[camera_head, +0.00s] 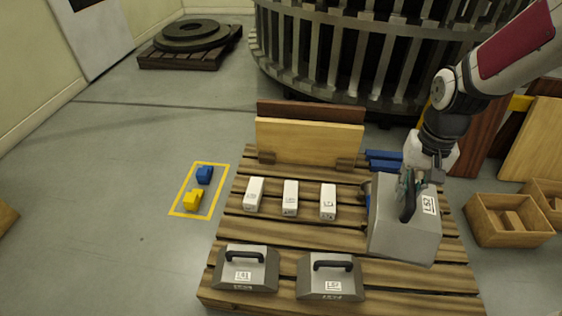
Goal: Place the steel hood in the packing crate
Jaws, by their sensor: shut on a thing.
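A large grey steel hood (395,228) with a black handle and a white label is at the right side of the wooden pallet, looking slightly tilted. My gripper (409,188) is over its top at the handle and is shut on it; the fingertips are partly hidden. I cannot tell whether the hood's lower edge touches the pallet. Two lower grey hoods with black handles, one at the left (246,270) and one at the right (330,278), sit on the pallet's front. An open wooden crate (489,232) stands on the floor right of the pallet, with a small wooden block inside.
Three white boxes (290,198) stand mid-pallet (232,210), before upright wooden boards (310,141). Blue pieces (384,160) lie behind the held hood. A second crate (541,190) is at the right edge. Blue and yellow blocks (194,199) lie in a yellow floor outline. The left floor is mostly clear.

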